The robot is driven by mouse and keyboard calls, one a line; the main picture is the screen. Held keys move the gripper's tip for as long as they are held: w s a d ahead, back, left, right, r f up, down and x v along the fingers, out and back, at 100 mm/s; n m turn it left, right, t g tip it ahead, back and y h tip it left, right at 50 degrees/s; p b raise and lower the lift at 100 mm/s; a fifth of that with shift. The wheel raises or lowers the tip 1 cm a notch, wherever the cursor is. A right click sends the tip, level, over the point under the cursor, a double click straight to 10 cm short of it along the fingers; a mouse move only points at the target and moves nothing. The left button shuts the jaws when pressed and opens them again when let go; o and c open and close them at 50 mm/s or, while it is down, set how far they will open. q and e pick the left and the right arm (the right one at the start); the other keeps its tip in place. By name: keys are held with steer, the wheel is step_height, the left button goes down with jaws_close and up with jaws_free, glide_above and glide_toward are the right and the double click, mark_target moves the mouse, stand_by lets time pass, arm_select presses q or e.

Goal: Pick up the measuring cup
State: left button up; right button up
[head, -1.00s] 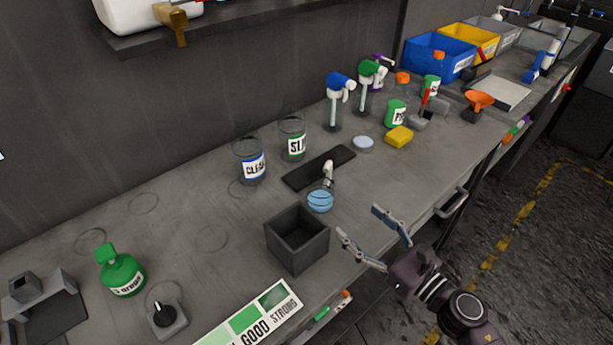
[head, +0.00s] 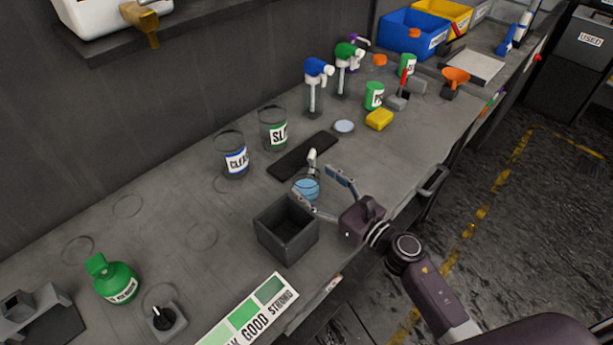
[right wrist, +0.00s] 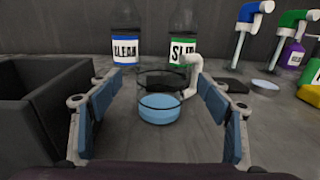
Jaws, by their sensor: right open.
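The measuring cup (head: 307,187) is a small clear cup with blue liquid and a pale handle, standing upright on the workbench beside the dark open box. In the right wrist view the cup (right wrist: 160,108) stands ahead, between the spread fingers, with its handle on the right. My right gripper (head: 318,193) is open, its fingers reaching toward the cup from the right. In the right wrist view the open fingers (right wrist: 160,115) show on both sides of the cup; whether they touch it I cannot tell. My left gripper is not in view.
The dark open box (head: 286,232) stands close to the cup on the near side. Behind are jars labelled CLEAN (head: 233,158) and SLIP (head: 274,132) and a flat black pad (head: 303,157). Spray bottles (head: 315,88) stand farther back. A green bottle (head: 116,281) stands at the left.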

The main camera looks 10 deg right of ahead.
mark_target(305, 174)
steer(key=p+x, duration=0.1)
steer(key=x, duration=0.2)
steer(key=shift+w, duration=0.35)
steer(key=shift+w+a+f, duration=0.15)
steer(key=shift+w+a, duration=0.1)
steer(key=shift+w, duration=0.1)
steer(key=c, duration=1.3)
